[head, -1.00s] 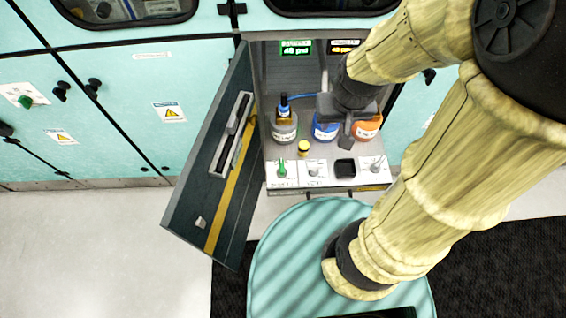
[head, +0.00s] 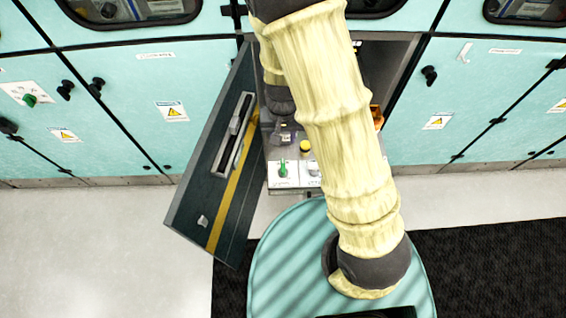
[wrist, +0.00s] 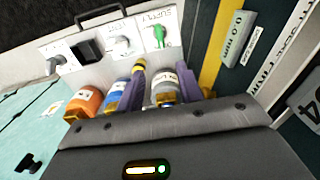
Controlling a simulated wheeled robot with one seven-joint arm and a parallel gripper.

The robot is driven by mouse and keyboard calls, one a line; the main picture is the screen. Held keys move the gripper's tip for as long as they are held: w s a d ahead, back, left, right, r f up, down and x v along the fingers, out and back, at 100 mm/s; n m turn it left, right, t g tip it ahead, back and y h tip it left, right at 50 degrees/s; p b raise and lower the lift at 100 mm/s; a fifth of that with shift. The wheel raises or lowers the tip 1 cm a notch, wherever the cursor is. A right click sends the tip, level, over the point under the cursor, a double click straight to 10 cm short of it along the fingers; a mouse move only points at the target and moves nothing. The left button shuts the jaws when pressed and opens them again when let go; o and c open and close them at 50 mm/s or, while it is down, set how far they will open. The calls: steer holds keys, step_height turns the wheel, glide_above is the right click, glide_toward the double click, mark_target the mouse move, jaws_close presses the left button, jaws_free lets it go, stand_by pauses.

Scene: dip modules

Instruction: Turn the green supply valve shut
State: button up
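The green supply valve (head: 283,169) stands on the front ledge of the open cabinet, at its left end in the head view. In the wrist view the green valve (wrist: 158,36) shows beside its SUPPLY label, beyond my fingertips and not touched. My gripper (wrist: 160,78) is open, with its two purple fingers apart. A grey-labelled bottle (wrist: 164,92) shows between the fingers; I cannot tell whether they touch it. In the head view my arm hides much of the cabinet, and my gripper is a dark shape behind the valve.
A blue-labelled bottle (wrist: 117,92) and an orange bottle (wrist: 84,102) stand beside my gripper. A yellow-capped item (head: 305,147) stands close to the valve. The ledge also holds a white knob (wrist: 122,45) and a dark square recess (wrist: 88,51). The cabinet's open door (head: 215,170) stands at the left.

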mark_target(283, 166)
step_height(283, 166, down, 17)
steer(key=shift+f+b, duration=0.2)
steer(key=shift+b, duration=0.2)
stand_by(0.6)
jaws_close()
